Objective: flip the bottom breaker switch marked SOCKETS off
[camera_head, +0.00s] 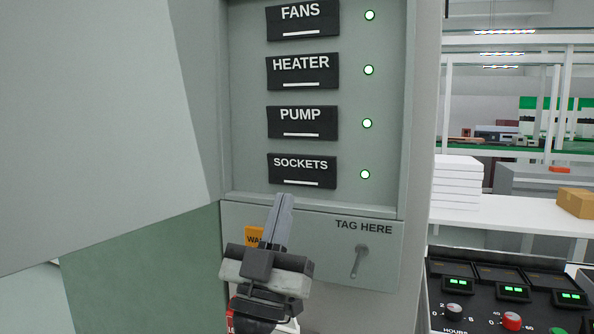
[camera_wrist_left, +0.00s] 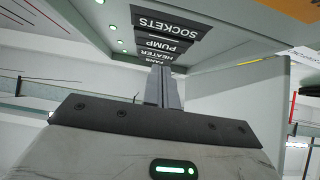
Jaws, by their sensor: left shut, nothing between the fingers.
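The SOCKETS breaker switch (camera_head: 302,171) is a black block with a white line, lowest in a column inside a grey breaker box. The green light (camera_head: 365,174) to its right is lit. In the left wrist view the SOCKETS switch (camera_wrist_left: 166,22) shows upside down near the top. My left gripper (camera_head: 283,200) is shut and empty, fingertips pointing up just below the SOCKETS switch in the head view. I cannot tell whether the tips touch the box. Its closed fingers also show in the left wrist view (camera_wrist_left: 162,85). My right gripper is in neither view.
Above are the PUMP (camera_head: 302,122), HEATER (camera_head: 301,71) and FANS (camera_head: 302,20) switches, each with a lit green light. A lower panel marked TAG HERE (camera_head: 385,245) has a hook (camera_head: 358,262). The box's open door (camera_head: 100,120) fills the left. A black control console (camera_head: 480,310) stands lower right.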

